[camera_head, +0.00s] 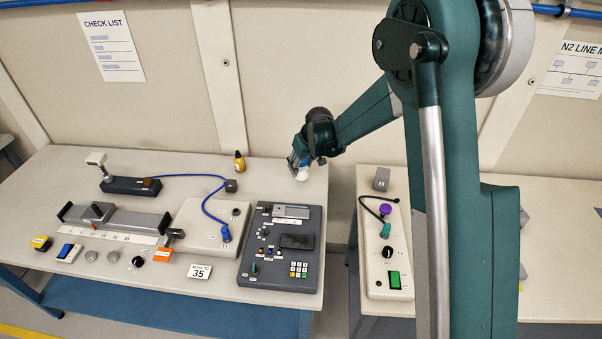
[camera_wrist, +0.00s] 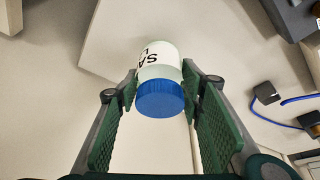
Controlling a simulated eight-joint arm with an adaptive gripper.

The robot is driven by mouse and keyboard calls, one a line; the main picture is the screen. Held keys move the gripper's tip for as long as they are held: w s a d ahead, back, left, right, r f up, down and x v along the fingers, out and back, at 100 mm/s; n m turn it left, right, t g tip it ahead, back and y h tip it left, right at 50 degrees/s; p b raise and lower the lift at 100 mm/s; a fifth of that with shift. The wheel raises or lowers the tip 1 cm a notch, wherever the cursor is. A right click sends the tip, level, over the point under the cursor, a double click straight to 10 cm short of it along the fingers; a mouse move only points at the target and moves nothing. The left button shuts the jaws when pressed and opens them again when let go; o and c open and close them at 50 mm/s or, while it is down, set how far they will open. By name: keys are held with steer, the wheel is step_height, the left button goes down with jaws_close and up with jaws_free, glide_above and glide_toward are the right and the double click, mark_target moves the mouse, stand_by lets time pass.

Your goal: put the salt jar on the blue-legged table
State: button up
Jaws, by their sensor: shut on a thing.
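The salt jar (camera_wrist: 158,58) has a white label with partly visible lettering and a blue lid. In the wrist view it sits between the two green pads of my gripper (camera_wrist: 161,82), which is shut on it. In the head view, my gripper (camera_head: 300,163) and the small whitish jar (camera_head: 302,175) are at the back right corner of the blue-legged table (camera_head: 150,258). That table has a pale top and blue parts below. I cannot tell whether the jar touches the tabletop.
A yellow bottle (camera_head: 239,161) stands left of the jar. A dark control panel (camera_head: 282,262) lies in front of it, and a pale box with a blue cable (camera_head: 205,228) to the left. A second table (camera_head: 545,240) stands right, across a gap.

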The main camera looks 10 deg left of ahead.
mark_target(305, 163)
steer(key=shift+f, duration=1.85)
steer(key=shift+f+b, duration=0.2)
steer(key=shift+b, duration=0.2)
steer(key=o, duration=1.1)
steer(key=shift+r, duration=0.2)
steer(key=shift+p+v, duration=0.8)
steer(key=shift+v, duration=5.2)
steer(key=shift+w, duration=0.1)
steer(key=shift+r, duration=0.1)
